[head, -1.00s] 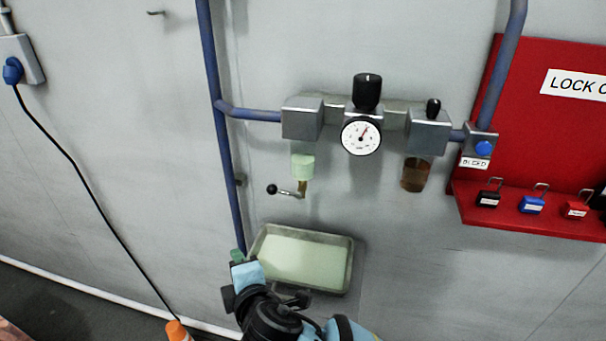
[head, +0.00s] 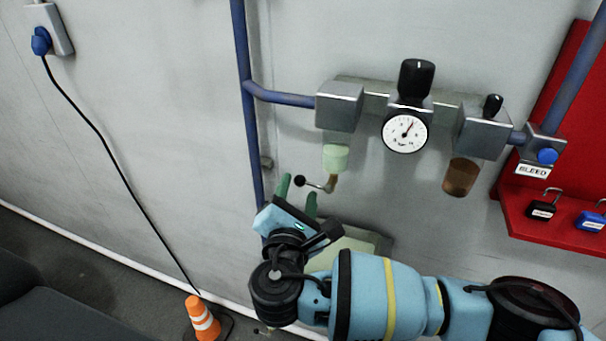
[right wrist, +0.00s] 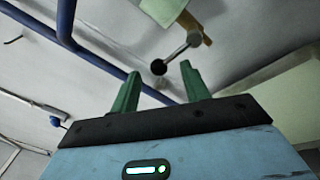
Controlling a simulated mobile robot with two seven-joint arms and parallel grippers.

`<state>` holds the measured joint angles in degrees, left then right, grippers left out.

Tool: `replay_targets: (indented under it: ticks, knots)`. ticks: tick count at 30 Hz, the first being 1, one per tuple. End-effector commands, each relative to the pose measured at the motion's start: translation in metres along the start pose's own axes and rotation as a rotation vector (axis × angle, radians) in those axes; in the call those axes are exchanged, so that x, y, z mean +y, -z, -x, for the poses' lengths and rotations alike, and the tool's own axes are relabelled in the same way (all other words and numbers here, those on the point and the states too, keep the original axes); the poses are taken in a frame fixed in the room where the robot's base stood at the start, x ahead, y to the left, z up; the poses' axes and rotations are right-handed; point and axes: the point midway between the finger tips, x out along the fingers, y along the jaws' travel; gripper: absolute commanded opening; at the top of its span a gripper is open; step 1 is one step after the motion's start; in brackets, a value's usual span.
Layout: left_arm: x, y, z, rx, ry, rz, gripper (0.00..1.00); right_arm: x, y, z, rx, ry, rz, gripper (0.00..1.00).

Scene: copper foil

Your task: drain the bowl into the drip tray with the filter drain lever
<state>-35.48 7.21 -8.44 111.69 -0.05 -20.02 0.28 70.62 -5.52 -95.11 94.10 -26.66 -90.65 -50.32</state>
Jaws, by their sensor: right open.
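The filter bowl (head: 336,157) is pale green and hangs under the left metal block; part of it shows in the right wrist view (right wrist: 163,8). Below it the drain lever (head: 299,181) sticks out to the left, a thin rod with a black ball knob. In the right wrist view the lever (right wrist: 158,67) has its knob seen between my fingertips; contact cannot be told. My right gripper (head: 297,191) is open, green fingers pointing up just below the knob. The drip tray (head: 350,243) is partly hidden behind my right arm. My left gripper is out of view.
A blue pipe (head: 245,110) runs down the wall close left of the lever. A pressure gauge (head: 405,132) and a brown bowl (head: 460,177) are to the right. A red lockout board (head: 540,130) stands further right. A cone (head: 203,318) is on the floor.

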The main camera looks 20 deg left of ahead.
Motion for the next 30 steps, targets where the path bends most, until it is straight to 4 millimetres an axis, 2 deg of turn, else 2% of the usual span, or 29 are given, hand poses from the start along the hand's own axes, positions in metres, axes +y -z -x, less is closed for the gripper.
replay_targets:
  ticks: [6, 10, 15, 23, 30]
  knots:
    - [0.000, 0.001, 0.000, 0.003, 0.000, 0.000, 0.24, 0.001, -0.001, -0.034, -0.001, 0.001, 0.000, 0.46]
    - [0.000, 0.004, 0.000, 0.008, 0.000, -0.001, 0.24, 0.001, -0.001, -0.046, -0.002, -0.001, -0.001, 0.46]
    - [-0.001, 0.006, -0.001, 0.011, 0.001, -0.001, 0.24, 0.000, 0.000, -0.054, 0.001, 0.001, -0.002, 0.46]
    - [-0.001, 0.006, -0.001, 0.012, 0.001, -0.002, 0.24, 0.000, 0.000, -0.055, 0.002, 0.001, -0.003, 0.46]
    - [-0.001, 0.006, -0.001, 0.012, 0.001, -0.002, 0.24, 0.000, 0.000, -0.055, 0.001, 0.001, -0.003, 0.16]
